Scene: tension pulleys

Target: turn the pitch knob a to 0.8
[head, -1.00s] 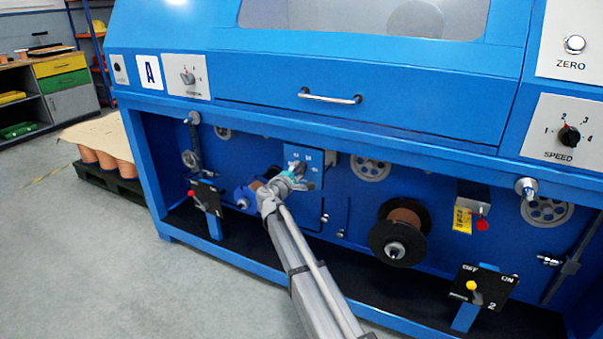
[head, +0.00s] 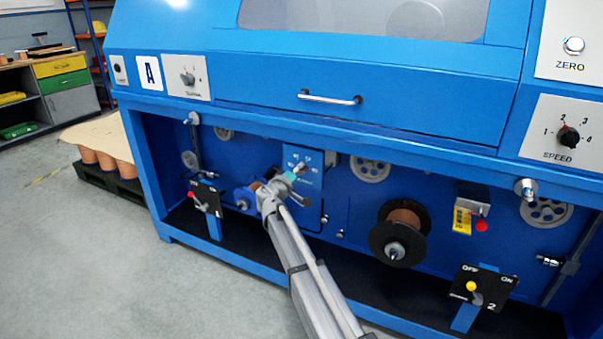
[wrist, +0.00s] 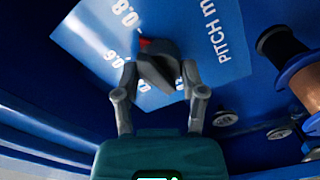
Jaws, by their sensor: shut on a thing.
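The pitch knob (wrist: 157,66) is dark grey with a red mark at its far end. It sits on a blue panel (wrist: 206,22) with white numbers and the word PITCH. The panel also shows in the head view (head: 312,160), under the machine's hood. My gripper (wrist: 158,75) is shut on the knob, one finger at each side. The red mark lies between printed values; 0.8 is up and to the left of it, and some numbers are partly hidden by the knob and fingers. In the head view my gripper (head: 284,183) covers the knob.
A copper wire spool (head: 404,216) hangs right of the panel. A small switch box (head: 206,197) stands left of my arm, and an OFF/ON lever box (head: 482,288) is at the lower right. In the wrist view a copper-wound spool (wrist: 302,78) lies close at the right.

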